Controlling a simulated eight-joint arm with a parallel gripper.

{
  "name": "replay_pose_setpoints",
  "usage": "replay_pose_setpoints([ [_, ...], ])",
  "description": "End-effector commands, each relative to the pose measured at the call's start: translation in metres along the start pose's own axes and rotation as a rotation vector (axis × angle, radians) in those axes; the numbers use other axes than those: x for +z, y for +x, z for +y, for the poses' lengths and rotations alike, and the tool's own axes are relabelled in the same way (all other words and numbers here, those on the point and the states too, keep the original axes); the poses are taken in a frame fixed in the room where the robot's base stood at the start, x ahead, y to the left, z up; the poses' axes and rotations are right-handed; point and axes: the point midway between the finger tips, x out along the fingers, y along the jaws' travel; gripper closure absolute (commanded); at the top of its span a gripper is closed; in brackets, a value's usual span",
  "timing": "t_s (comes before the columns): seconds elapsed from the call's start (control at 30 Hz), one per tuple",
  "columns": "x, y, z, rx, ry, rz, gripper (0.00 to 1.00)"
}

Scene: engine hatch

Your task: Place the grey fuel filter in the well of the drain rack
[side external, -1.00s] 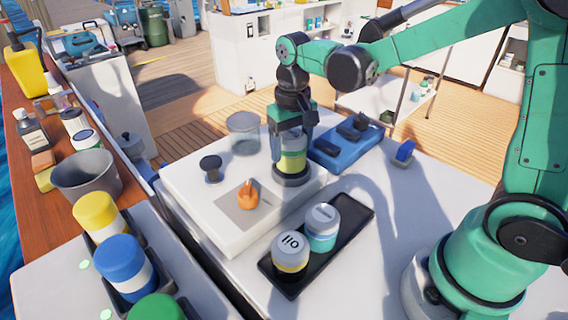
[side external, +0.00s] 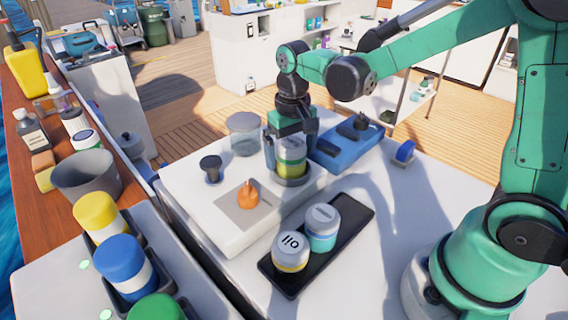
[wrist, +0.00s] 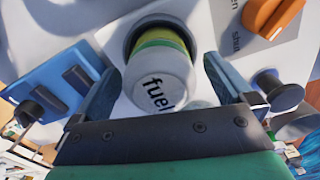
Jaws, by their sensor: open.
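The grey fuel filter (side external: 291,160), with a green and yellow band, stands upright in a dark ring on the white raised block. In the wrist view its grey end (wrist: 160,90) reads "fuel". My gripper (side external: 291,152) is open, with one finger on either side of the filter; the wrist view shows a gap at each finger (wrist: 160,92). A black tray (side external: 354,213) on the white top holds a grey-topped canister marked with dark letters and a teal one. I cannot tell for sure which holder is the drain rack.
An orange knob (side external: 248,194) and a black knob (side external: 211,166) stand left of the filter. A clear jar (side external: 244,133) is behind. Yellow and blue canisters (side external: 123,262) stand at front left.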

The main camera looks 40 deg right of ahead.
Motion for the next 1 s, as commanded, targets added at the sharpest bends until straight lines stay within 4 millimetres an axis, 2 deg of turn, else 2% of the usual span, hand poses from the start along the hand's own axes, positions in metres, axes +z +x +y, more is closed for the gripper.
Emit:
replay_pose_setpoints([
  [0.4, 0.0, -0.075, 0.0, 0.0, 0.0, 0.0, 0.0],
  [0.6, 0.0, -0.104, 0.0, 0.0, 0.0, 0.0, 0.0],
  [0.83, 0.005, -0.115, 0.001, -0.006, -0.011, 0.028, 0.0],
  [1.0, 0.026, -0.106, 0.006, -0.037, -0.07, 0.193, 0.0],
])
